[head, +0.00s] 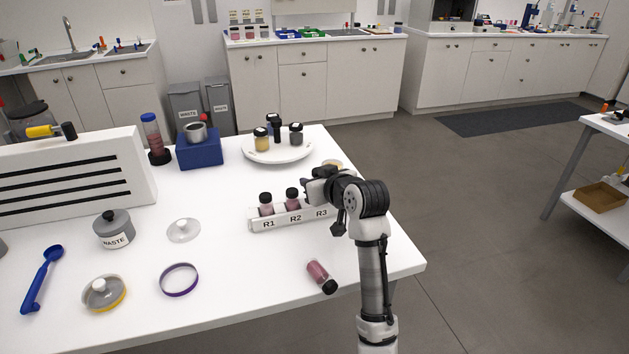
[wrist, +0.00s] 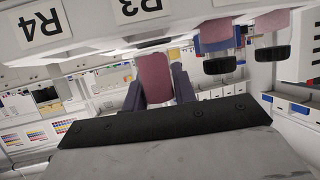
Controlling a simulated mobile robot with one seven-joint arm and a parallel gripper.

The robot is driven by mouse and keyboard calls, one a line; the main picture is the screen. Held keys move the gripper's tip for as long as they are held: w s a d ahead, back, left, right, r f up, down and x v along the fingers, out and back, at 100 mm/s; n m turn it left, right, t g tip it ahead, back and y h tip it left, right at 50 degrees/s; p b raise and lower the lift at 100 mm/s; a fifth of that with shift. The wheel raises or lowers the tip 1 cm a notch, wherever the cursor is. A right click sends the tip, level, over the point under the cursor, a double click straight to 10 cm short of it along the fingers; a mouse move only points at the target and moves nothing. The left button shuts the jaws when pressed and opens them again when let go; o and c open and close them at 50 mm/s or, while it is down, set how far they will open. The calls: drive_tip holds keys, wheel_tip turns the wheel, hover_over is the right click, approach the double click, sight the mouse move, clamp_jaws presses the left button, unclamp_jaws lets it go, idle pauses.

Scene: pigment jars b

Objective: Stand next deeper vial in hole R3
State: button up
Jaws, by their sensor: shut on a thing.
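The white rack (head: 283,224) lies on the table with labels R1, R2 and R3 showing; my gripper (head: 312,190) hides its right end. Pink, black-capped vials stand in R1 (head: 266,206) and R2 (head: 292,200). My gripper is shut on a pink vial (wrist: 153,78), seen between the fingers in the wrist view near the R3 label (wrist: 137,8). Whether its lower end is in the hole cannot be told; the head view hides it. Another pink vial (head: 317,271) with a black cap lies on the table in front of the rack.
Behind the rack, a round white stand (head: 277,154) holds capped jars. A blue block (head: 199,150) and a tall vial (head: 152,136) stand back left. A waste jar (head: 114,229), clear lid (head: 184,230), purple ring (head: 179,280) and blue spoon (head: 41,280) lie left. The front middle is clear.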

drive_tip(key=shift+f+b, duration=1)
drive_tip(key=shift+f, duration=0.65)
drive_tip(key=o, duration=1)
drive_tip(key=shift+a+f, duration=0.1)
drive_tip(key=shift+s+a, duration=0.1)
drive_tip(key=v, duration=0.4)
drive_tip(key=b+v, duration=0.1)
drive_tip(key=v, duration=0.4)
drive_tip(key=b+v, duration=0.1)
drive_tip(key=v, duration=0.4)
drive_tip(key=shift+w+d, duration=0.2)
drive_tip(key=shift+d, duration=0.25)
